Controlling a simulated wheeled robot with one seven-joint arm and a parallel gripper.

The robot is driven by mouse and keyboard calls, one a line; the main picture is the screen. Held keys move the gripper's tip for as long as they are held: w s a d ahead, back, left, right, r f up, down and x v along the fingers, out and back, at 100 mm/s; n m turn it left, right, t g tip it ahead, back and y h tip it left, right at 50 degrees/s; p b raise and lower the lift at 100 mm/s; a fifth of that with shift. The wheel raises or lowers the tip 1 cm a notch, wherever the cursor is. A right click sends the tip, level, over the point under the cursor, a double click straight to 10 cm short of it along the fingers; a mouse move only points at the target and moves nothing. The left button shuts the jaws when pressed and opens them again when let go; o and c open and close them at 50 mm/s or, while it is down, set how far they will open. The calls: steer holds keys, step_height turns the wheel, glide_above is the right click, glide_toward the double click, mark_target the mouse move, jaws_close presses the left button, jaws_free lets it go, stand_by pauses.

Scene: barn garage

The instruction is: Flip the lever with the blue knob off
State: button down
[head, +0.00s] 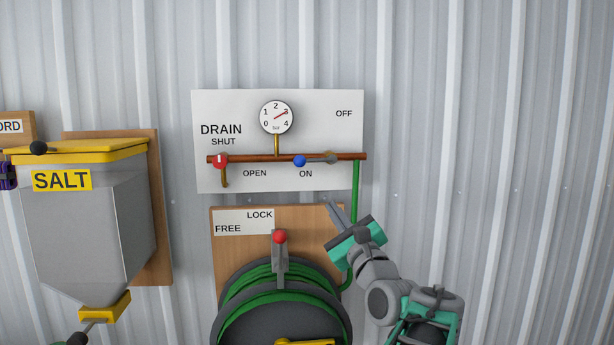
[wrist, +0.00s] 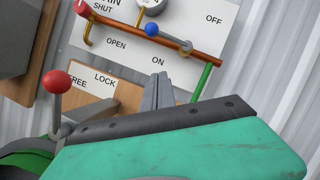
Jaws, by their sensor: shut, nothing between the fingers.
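The lever with the blue knob (head: 300,161) is on the copper pipe on the white panel. It lies along the pipe, its knob to the left of its pivot (head: 332,158), just above the word ON; OFF is printed at the panel's upper right. The blue knob also shows in the wrist view (wrist: 152,29). My gripper (head: 332,208) is shut and empty. It is below the pipe and to the lower right of the knob, apart from the lever. In the wrist view its fingers (wrist: 158,88) point up toward the panel, below the lever.
A red drain knob (head: 220,161) and a pressure gauge (head: 276,117) are on the same panel. A green hose (head: 356,192) drops from the pipe's right end. Below are a red-knobbed lock lever (head: 280,238) and a hose reel (head: 238,318). A salt hopper (head: 85,230) hangs left. The wall at right is clear.

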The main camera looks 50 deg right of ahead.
mark_target(315, 161)
steer(key=w+d+r+p, duration=0.2)
steer(key=w+r+p, duration=0.3)
steer(key=w, duration=0.4)
steer(key=shift+w+r, duration=0.3)
steer(key=shift+r, duration=0.4)
